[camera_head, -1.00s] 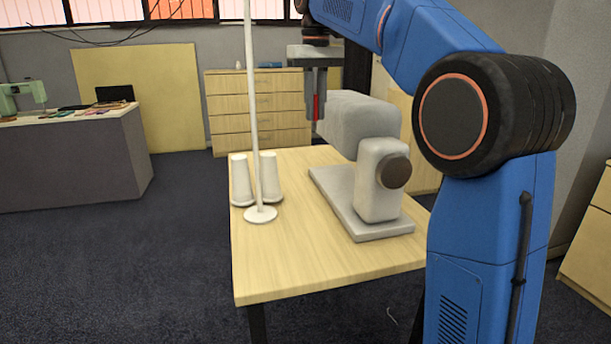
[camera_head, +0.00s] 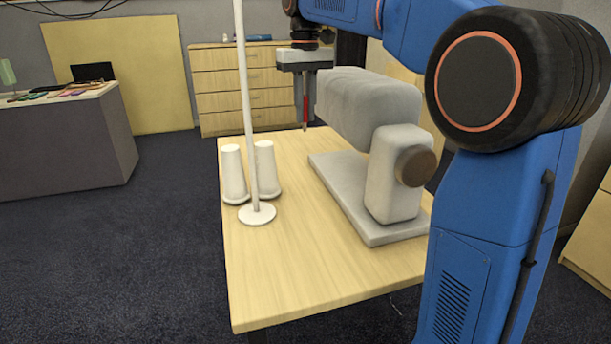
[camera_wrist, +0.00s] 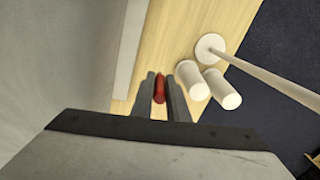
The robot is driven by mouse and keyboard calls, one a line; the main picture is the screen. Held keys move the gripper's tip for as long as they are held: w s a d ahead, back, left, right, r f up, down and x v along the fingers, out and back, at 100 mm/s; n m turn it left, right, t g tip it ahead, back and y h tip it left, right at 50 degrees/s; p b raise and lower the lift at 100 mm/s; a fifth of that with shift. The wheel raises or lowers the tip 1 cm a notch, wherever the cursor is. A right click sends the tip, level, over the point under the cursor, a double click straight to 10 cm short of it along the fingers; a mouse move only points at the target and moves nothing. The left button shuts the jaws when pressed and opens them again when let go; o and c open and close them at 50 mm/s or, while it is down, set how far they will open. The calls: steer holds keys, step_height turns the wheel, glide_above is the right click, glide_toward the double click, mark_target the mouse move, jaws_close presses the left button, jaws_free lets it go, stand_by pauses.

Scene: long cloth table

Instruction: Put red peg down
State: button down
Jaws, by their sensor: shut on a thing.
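A red peg (camera_head: 304,115) hangs upright in my gripper (camera_head: 304,100) in the head view, its lower end near the far edge of the wooden table (camera_head: 290,290). I cannot tell whether the peg's lower end touches the table. In the wrist view the peg (camera_wrist: 159,88) sits between the two dark fingers of my gripper (camera_wrist: 160,85), which are shut on it. The peg's upper part is hidden by the fingers.
A grey sewing-machine-like block (camera_head: 370,105) on a base stands right of my gripper. Two white cones (camera_head: 232,172) and a thin white pole on a round foot (camera_head: 257,213) stand to the left. The table's near part is clear.

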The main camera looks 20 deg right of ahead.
step_height(320, 180, down, 19)
steer(key=shift+f, duration=0.1)
stand_by(0.5)
steer(key=c, duration=1.7)
jaws_free()
